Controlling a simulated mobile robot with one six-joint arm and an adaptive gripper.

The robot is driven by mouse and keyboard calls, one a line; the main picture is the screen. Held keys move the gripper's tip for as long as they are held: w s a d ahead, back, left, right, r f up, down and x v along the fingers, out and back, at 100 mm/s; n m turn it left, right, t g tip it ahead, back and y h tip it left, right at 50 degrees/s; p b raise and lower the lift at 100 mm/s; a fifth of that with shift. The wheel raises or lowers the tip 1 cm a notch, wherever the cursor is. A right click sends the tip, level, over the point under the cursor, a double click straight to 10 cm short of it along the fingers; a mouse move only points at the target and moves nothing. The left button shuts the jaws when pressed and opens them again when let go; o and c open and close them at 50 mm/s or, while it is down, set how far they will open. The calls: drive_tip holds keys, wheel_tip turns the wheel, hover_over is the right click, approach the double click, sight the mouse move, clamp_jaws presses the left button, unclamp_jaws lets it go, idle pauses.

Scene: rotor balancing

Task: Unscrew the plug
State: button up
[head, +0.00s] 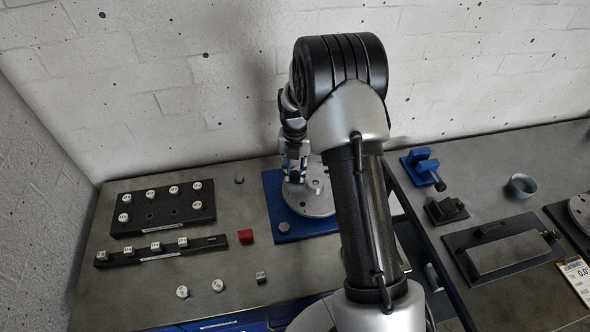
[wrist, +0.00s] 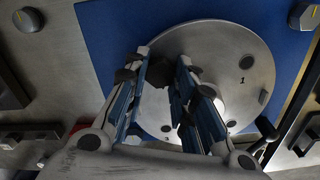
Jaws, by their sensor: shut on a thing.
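The grey rotor disc (head: 305,203) rests on a blue base plate (head: 280,224). In the wrist view the disc (wrist: 236,45) carries an engraved "1" and several dark round spots near its rim, holes or plugs. My gripper (head: 294,172) points down over the far left part of the disc. In the wrist view my gripper (wrist: 162,72) has its two fingers close around a small dark piece (wrist: 155,76), which looks like the plug at the disc. The fingers hide most of it, so I cannot tell whether it is still seated in the disc.
Left of the blue plate are a black rack (head: 162,207) of several light weights, a black bar (head: 160,250) with more, a red block (head: 246,236) and loose weights. A right-hand bench holds a blue clamp-like tool (head: 421,167), a grey cup (head: 521,185) and a flat plate (head: 505,253).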

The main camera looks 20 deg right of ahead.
drive_tip(key=shift+n, duration=0.6)
drive_tip(key=o, duration=1.1)
drive_tip(key=shift+o, duration=0.2)
drive_tip(key=shift+c, duration=0.3)
drive_tip(key=m, duration=0.6)
drive_tip(key=shift+m, duration=0.3)
drive_tip(key=m, duration=1.1)
drive_tip(key=shift+m, duration=0.4)
